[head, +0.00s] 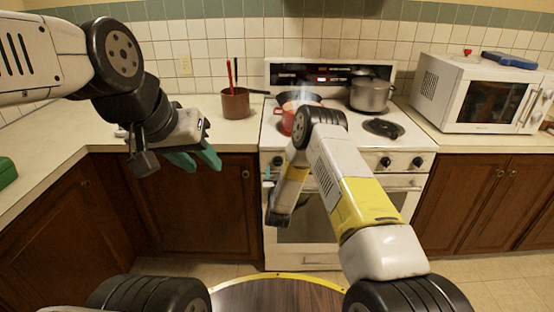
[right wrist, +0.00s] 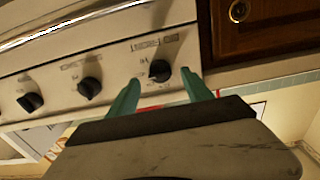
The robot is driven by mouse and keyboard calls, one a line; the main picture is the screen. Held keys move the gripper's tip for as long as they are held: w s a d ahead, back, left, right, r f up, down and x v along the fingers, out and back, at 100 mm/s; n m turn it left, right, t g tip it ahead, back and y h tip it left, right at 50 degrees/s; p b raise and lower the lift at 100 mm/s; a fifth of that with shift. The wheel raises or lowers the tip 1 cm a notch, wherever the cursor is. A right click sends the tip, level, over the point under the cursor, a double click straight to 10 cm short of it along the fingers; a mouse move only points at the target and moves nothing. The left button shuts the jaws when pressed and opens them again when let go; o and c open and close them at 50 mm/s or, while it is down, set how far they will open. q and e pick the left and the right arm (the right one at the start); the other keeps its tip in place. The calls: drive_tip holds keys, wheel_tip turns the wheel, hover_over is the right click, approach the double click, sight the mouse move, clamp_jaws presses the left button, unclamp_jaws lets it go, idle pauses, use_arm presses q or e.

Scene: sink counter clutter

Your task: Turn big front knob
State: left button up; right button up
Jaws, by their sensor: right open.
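The white stove (head: 333,256) has black round knobs on its front panel. Two of them, a knob (head: 386,162) and another knob (head: 418,162), show right of my right arm. In the right wrist view, three knobs stand in a row: an end knob (right wrist: 160,71), a middle knob (right wrist: 90,88) and a far knob (right wrist: 30,102). My right gripper (right wrist: 161,78) is open, its teal fingertips on either side of the end knob; contact is unclear. In the head view it is at the stove's left front, largely hidden by my arm. My left gripper (head: 204,168) is open and empty above the left counter edge.
A red pot (head: 287,122), a dark pan and a steel pot (head: 371,94) stand on the stove. A brown pot (head: 236,104) with utensils is on the left counter. A white microwave (head: 470,95) stands on the right.

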sight(279, 165)
drive_tip(key=shift+w, duration=1.8)
clamp_jaws()
drive_tip(key=n, duration=0.4)
drive_tip(key=shift+d+n, duration=0.1)
drive_tip(key=shift+n, duration=2.3)
